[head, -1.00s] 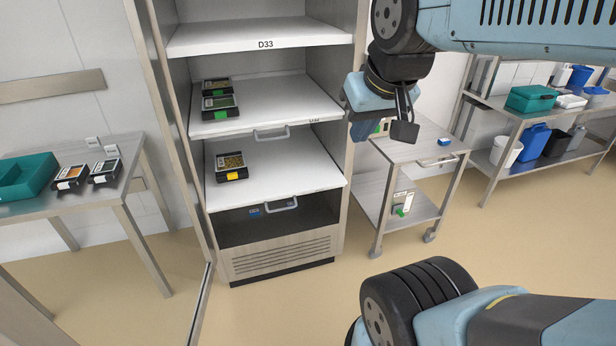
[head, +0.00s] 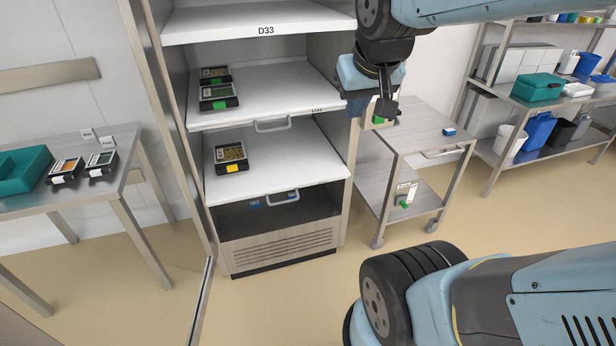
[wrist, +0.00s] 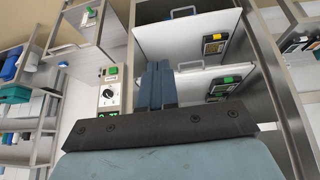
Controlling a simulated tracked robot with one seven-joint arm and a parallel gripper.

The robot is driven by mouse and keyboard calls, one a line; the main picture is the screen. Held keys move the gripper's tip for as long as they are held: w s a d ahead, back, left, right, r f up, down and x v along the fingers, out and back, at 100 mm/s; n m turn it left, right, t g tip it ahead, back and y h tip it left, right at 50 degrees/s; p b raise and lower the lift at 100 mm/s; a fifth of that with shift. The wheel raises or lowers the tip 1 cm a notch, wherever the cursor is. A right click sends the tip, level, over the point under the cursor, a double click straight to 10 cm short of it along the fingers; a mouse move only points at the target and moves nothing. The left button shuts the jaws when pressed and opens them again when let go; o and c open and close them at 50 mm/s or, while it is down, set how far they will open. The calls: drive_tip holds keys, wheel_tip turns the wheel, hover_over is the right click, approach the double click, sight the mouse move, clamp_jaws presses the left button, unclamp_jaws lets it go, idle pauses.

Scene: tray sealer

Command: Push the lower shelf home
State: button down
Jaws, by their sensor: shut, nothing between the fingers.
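The lower shelf (head: 300,160) is a white board in the open cabinet, with a bar handle (head: 283,197) at its front. Its front right corner appears to jut past the cabinet's side post. A black tray with a yellow tag (head: 231,158) lies on its left part. My gripper (head: 385,110) is shut and empty, right of the cabinet and in front of the trolley, apart from the shelf. In the wrist view, which looks upside down, my shut dark fingers (wrist: 156,85) point towards the cabinet, and the lower shelf (wrist: 168,42) shows beyond them.
The shelf above (head: 285,90) holds two trays, one green-tagged. A steel trolley (head: 425,135) stands close right of the cabinet. A steel table (head: 60,200) stands left, a loaded rack (head: 520,170) far right. Floor before the cabinet is partly clear.

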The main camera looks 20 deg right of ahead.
drive_tip(key=w+d+f, duration=0.3)
drive_tip(key=w+f, duration=0.2)
drive_tip(key=w, duration=0.3)
drive_tip(key=w+d+f, duration=0.2)
drive_tip(key=w+f, duration=0.3)
drive_tip(key=w, duration=0.3)
drive_tip(key=w+d+f+m+t+y, duration=0.1)
drive_tip(key=w+f, duration=0.3)
drive_tip(key=f, duration=0.3)
drive_tip(key=w+d+f+t, duration=0.1)
drive_tip(key=w+d+f, duration=0.1)
drive_tip(key=w+f, duration=0.45)
drive_tip(key=m+t+y, duration=0.4)
drive_tip(key=m+t, duration=0.2)
drive_tip(key=m, duration=0.2)
approach(316, 182)
drive_tip(key=s+a+r, duration=0.1)
drive_tip(key=s+a, duration=0.2)
drive_tip(key=s, duration=0.1)
drive_tip(key=s+f+m+t+h, duration=0.4)
drive_tip(key=m, duration=0.4)
drive_tip(key=w, duration=1.4)
drive_tip(key=shift+r, duration=0.2)
